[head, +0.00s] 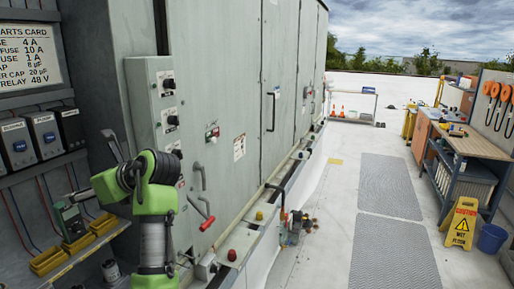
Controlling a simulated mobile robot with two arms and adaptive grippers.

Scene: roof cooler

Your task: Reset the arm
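One green and grey arm of mine rises from the bottom left in the head view, in front of the open electrical bay; I take it as my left arm. Dark thin parts of the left gripper (113,146) seem to show beyond the black wrist joint, but the fingers are too small and partly hidden to tell whether they are open or shut. I see nothing clearly held there. My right arm and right gripper are out of view.
The grey cooler cabinet (235,90) with a control box (158,100) and red-gripped lever (207,223) is close by. Yellow bins (47,260) sit on the left shelf. The walkway mat (390,185) is clear; a wet-floor sign (461,222), blue bucket (491,238) and workbench (478,146) stand right.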

